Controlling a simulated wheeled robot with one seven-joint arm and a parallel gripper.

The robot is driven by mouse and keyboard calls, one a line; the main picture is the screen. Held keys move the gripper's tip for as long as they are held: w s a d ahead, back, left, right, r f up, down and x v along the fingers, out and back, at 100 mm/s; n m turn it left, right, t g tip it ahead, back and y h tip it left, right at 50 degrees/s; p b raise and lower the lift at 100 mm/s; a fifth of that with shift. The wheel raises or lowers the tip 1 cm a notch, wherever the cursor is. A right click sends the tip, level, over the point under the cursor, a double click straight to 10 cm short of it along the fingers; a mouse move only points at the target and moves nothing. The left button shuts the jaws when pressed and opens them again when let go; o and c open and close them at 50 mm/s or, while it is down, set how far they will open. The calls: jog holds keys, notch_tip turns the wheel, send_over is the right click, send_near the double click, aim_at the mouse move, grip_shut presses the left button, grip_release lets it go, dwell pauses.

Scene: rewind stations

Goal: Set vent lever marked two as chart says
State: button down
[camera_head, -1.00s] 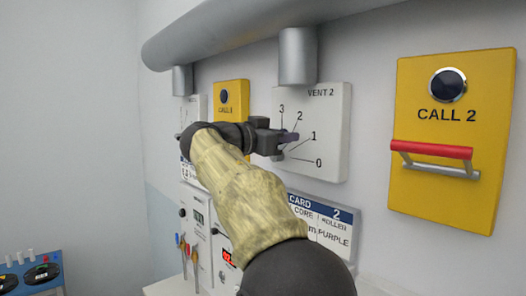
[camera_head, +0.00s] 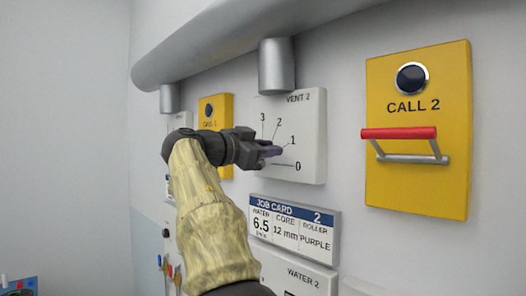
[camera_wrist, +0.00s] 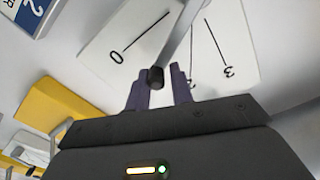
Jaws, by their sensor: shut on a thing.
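The VENT 2 plate (camera_head: 313,115) is white, with lines marked 0 to 3. My gripper (camera_head: 270,152) is in front of its lower middle, fingertips near the line for 1. In the wrist view my gripper (camera_wrist: 159,88) is shut on the lever's dark knob, which sits between its purple-grey fingers. The grey vent lever (camera_wrist: 176,45) lies between the 0 and 2 lines there. The 1 label is hidden in that view, and the 2 is partly covered. In the head view my gripper hides most of the lever. No vent chart is readable.
Job card 2 (camera_head: 292,231) is below the plate, reading water 6.5, core 12 mm, roller purple. The yellow CALL 2 box (camera_head: 415,190) with its red-topped handle (camera_head: 399,133) is to the right. A large grey pipe (camera_head: 200,50) runs above. CALL 1 (camera_head: 224,103) is left.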

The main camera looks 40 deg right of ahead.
jog(key=shift+w+f, duration=0.1)
jog(key=shift+f, duration=0.1)
jog(key=c, duration=1.4)
grip_release()
jog(key=shift+o, duration=0.2)
jog(key=shift+r, duration=0.1)
jog(key=shift+a, duration=0.1)
jog(key=s+a+b, duration=0.1)
jog(key=a+b, duration=0.2)
jog(key=a, duration=1.4)
jog(key=shift+s+a, duration=0.15)
jog(key=shift+s, duration=0.05)
